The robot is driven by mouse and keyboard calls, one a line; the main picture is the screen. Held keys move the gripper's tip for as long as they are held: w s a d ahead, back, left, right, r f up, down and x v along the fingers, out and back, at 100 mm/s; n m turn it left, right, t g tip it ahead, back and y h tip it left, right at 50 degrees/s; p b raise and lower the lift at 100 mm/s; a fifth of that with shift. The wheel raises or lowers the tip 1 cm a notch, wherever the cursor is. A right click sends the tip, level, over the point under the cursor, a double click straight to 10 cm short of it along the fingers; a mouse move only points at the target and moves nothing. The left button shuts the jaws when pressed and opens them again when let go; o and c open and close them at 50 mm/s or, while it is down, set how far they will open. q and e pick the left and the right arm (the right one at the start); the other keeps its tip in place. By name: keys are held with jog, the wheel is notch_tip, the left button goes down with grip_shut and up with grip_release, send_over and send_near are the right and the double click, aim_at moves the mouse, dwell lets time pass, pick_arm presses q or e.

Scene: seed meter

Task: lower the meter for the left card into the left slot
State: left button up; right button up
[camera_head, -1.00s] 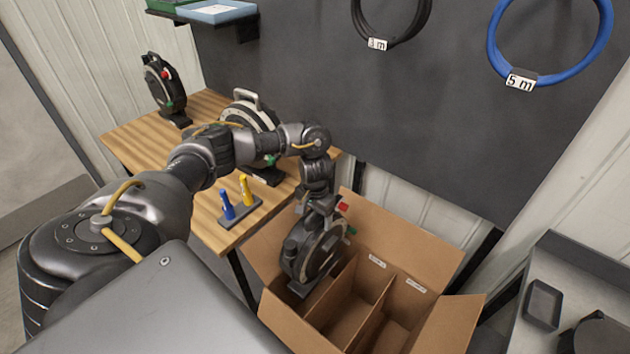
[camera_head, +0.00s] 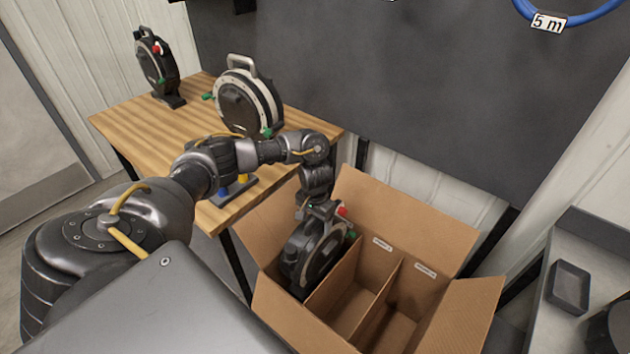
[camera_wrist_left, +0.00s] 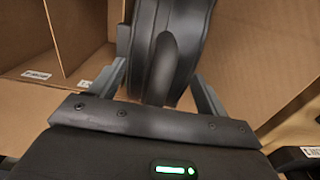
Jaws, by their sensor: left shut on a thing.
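A black round meter (camera_head: 310,252) with a red part and a green part on its right side hangs from my left gripper (camera_head: 322,212). It is partly inside the left compartment of the cardboard box (camera_head: 410,215), left of the first divider. The left wrist view shows my left gripper (camera_wrist_left: 165,85) shut on the meter's dark handle (camera_wrist_left: 165,60), a finger on each side. The meter's lower end and the floor of the left slot are hidden. Two white labels, too small to read, are on the box's back wall. My right gripper is not in view.
The middle slot (camera_head: 355,305) and right slot (camera_head: 395,325) look empty. A grey-rimmed meter (camera_head: 247,98) and a black meter (camera_head: 155,65) stand on the wooden table (camera_head: 130,125). A blue and a yellow peg (camera_head: 243,178) are partly behind my arm. A grey tray table stands at right.

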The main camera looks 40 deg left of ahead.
pick_arm(q)
notch_tip(320, 180, down, 19)
jog(key=b, duration=0.9)
jog(key=shift+f, duration=0.2)
jog(key=shift+f+b, duration=0.3)
jog(key=shift+f, duration=0.3)
dwell(0.5)
jog(key=o, duration=1.9)
jog(key=shift+o, duration=0.9)
jog(key=shift+s+f, duration=0.15)
jog(key=shift+f, duration=0.05)
notch_tip(320, 180, up, 12)
jog(key=p, duration=1.3)
jog(key=shift+r+p, duration=0.15)
jog(key=shift+p, duration=0.15)
